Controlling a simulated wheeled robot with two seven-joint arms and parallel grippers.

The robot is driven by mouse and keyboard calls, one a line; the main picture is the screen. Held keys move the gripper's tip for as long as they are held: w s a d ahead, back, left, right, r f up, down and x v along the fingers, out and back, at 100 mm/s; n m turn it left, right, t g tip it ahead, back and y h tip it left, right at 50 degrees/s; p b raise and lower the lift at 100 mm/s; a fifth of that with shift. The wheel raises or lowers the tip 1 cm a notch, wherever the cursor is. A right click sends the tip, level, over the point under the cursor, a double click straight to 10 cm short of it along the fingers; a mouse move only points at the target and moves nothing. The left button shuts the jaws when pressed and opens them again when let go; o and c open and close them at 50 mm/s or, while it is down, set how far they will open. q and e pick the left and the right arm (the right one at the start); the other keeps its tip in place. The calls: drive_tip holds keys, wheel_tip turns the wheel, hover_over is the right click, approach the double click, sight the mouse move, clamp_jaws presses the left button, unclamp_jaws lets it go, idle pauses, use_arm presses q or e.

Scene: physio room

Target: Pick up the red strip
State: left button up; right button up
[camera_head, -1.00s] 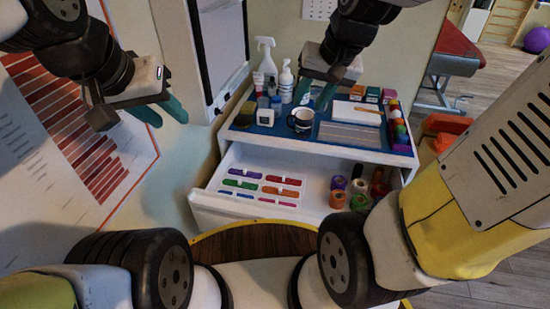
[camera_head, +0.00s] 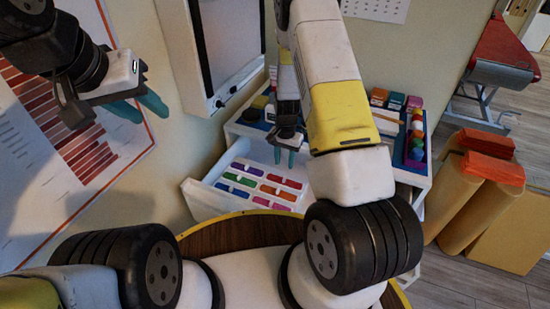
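The red strip (camera_head: 277,178) lies in the far right part of a white tray in the open drawer (camera_head: 196,199), among purple, blue, green and orange strips. My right gripper (camera_head: 285,157) points down just above the far side of the drawer, close to the red strip and apart from it. Its two teal fingers are spread, with nothing between them. My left gripper (camera_head: 140,107) hangs at the left in front of the wall poster, far from the drawer. Its teal fingers are apart and empty.
My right arm hides much of the blue-topped cart (camera_head: 408,165) and the drawer's right side. Small coloured boxes (camera_head: 395,101) stand at its back. Orange and tan rolls (camera_head: 465,208) stand to the right. A round wood-topped stool (camera_head: 240,234) is in front of the drawer.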

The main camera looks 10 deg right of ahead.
sight(284, 178)
wheel_tip(284, 178, down, 8)
drive_tip(key=shift+d+f, duration=0.1)
drive_tip(key=shift+f, duration=0.05)
idle(0.3)
clamp_jaws()
